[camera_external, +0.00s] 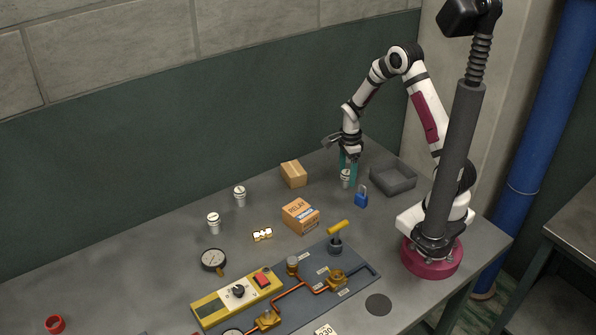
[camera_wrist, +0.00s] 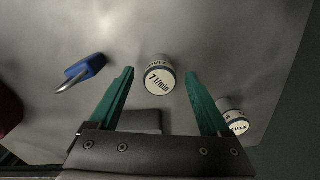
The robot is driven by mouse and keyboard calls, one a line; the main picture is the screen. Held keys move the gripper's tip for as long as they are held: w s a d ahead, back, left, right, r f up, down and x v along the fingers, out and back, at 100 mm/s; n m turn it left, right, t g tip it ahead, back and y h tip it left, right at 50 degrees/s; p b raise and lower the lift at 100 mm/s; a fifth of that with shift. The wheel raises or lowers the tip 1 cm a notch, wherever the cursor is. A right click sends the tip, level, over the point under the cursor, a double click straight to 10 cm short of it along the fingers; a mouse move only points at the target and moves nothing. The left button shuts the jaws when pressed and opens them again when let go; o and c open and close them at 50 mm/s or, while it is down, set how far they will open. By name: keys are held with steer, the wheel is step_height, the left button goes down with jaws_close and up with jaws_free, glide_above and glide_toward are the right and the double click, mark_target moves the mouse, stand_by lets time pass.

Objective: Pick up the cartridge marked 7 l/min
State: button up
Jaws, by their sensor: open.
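The cartridge marked 7 l/min (camera_wrist: 160,78) is a white cylinder with dark lettering on its end and a grey-green band. In the wrist view it shows between and slightly beyond the tips of my two green fingers. In the external view this cartridge (camera_external: 345,177) stands on the table under my gripper (camera_external: 349,169). My gripper points down, with its fingers open around or just above the cartridge; I cannot tell the exact height.
Two more white cartridges (camera_external: 239,194) (camera_external: 213,222) stand farther left.

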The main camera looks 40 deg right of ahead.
steer(key=shift+f, duration=0.25)
jaws_close()
steer(key=shift+r, duration=0.15)
